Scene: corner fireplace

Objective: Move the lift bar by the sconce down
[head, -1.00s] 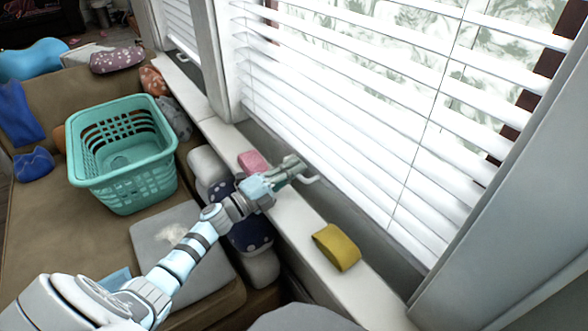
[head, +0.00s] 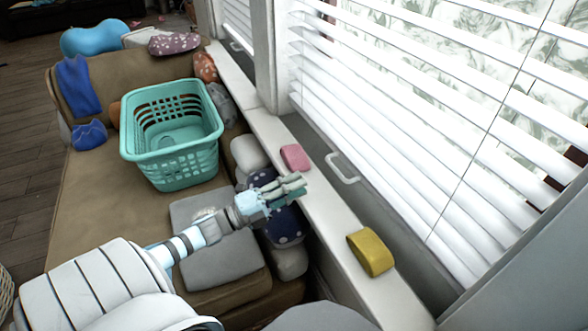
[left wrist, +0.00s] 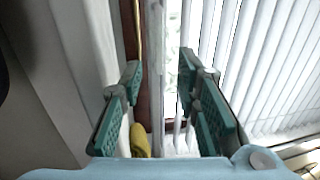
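A white lift bar (head: 343,168), a bracket-shaped handle, is at the bottom of the near window, just below the blinds (head: 420,110). A second, similar white bar (head: 236,46) shows at the farther window. No sconce is in view, so I cannot tell from it which bar is meant. My left gripper (head: 298,187) is over the sill's inner edge, left of the near bar and apart from it. In the left wrist view its green-padded fingers (left wrist: 165,105) are spread with nothing held between them. My right gripper is not in view.
A pink block (head: 295,157) and a yellow block (head: 370,252) sit on the white sill (head: 325,210). A teal basket (head: 185,170) stands on the brown couch (head: 90,215), with cushions by the sill. The sill between the blocks is clear.

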